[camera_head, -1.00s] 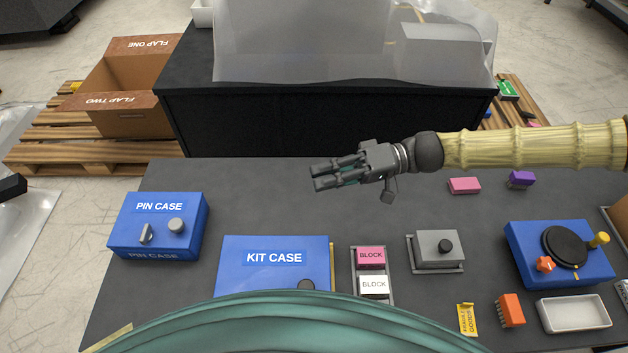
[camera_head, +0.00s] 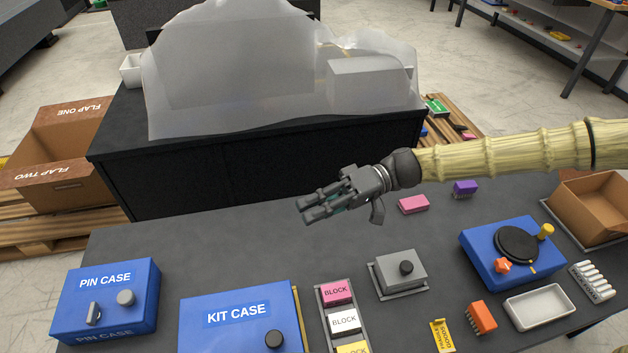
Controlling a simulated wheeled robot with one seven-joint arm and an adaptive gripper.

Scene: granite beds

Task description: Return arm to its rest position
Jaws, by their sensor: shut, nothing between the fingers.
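My gripper (camera_head: 308,208) is at the end of my arm, which reaches in from the right edge of the head view in a pale ribbed sleeve. The gripper points left and hangs over the far middle of the dark table (camera_head: 250,250). Its dark fingers are shut with nothing between them. It is apart from the cases and blocks. The pink block (camera_head: 413,204) lies to the right of the gripper, below the sleeve.
Nearer on the table are the blue pin case (camera_head: 110,300), the blue kit case (camera_head: 235,325), a block tray (camera_head: 325,310), a grey box (camera_head: 400,272) and a blue turntable unit (camera_head: 510,252). A black cabinet (camera_head: 200,175) with plastic-draped boxes stands behind.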

